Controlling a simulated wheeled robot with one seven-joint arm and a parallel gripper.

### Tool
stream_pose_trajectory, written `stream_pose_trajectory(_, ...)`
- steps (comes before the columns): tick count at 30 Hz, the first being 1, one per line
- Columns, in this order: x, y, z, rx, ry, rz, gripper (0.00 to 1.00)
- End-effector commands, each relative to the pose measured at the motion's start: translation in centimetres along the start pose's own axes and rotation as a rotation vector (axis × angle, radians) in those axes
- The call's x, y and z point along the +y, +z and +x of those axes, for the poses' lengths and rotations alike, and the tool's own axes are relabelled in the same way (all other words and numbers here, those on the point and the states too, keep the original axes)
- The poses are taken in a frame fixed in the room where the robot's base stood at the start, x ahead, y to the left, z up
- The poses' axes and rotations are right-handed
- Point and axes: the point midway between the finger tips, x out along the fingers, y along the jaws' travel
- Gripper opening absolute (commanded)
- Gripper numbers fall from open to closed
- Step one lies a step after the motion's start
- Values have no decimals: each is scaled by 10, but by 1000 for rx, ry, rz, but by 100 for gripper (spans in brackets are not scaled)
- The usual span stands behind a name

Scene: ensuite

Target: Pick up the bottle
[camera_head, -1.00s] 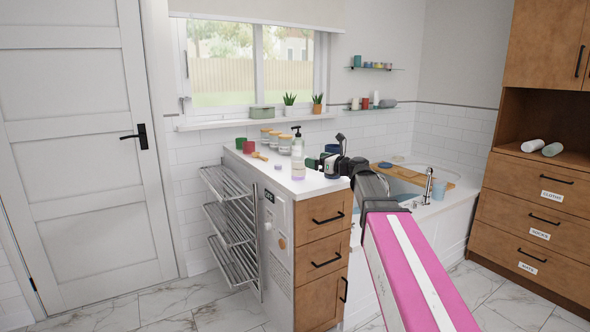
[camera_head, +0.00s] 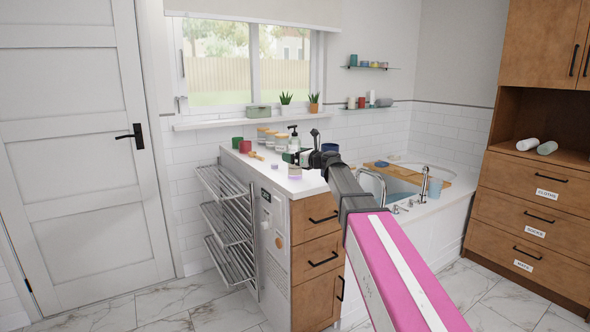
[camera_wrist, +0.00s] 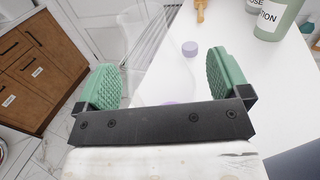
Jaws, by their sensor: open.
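A clear bottle with a purple part at its base (camera_head: 295,172) stands near the front edge of the white counter. In the wrist view the see-through bottle (camera_wrist: 150,60) shows faintly between my finger pads, with a purple patch just above the gripper bar. My gripper (camera_wrist: 165,82) is open, its two green pads apart on either side of the bottle's outline. I cannot tell whether either pad touches it. In the head view my gripper (camera_head: 303,158) is at the counter's front, partly hiding the bottle. A green lotion bottle (camera_wrist: 277,20) stands farther right in the wrist view.
A small purple lid (camera_wrist: 190,48) lies on the counter (camera_wrist: 225,70). A black-topped pump bottle (camera_head: 294,142), jars (camera_head: 271,139) and red and green cups (camera_head: 242,144) stand behind. A metal rack (camera_head: 228,220) hangs at the counter's left; a bathtub (camera_head: 440,205) is right.

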Motion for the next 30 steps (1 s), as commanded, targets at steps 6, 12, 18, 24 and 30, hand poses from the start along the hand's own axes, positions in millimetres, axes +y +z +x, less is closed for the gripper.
stream_pose_trajectory(6,0,0,-1,0,0,0,49)
stream_pose_trajectory(12,0,0,-1,0,0,0,23)
stream_pose_trajectory(18,0,1,-1,0,0,0,23)
stream_pose_trajectory(24,0,6,0,-1,1,0,23)
stream_pose_trajectory(30,0,18,0,-1,1,-2,23)
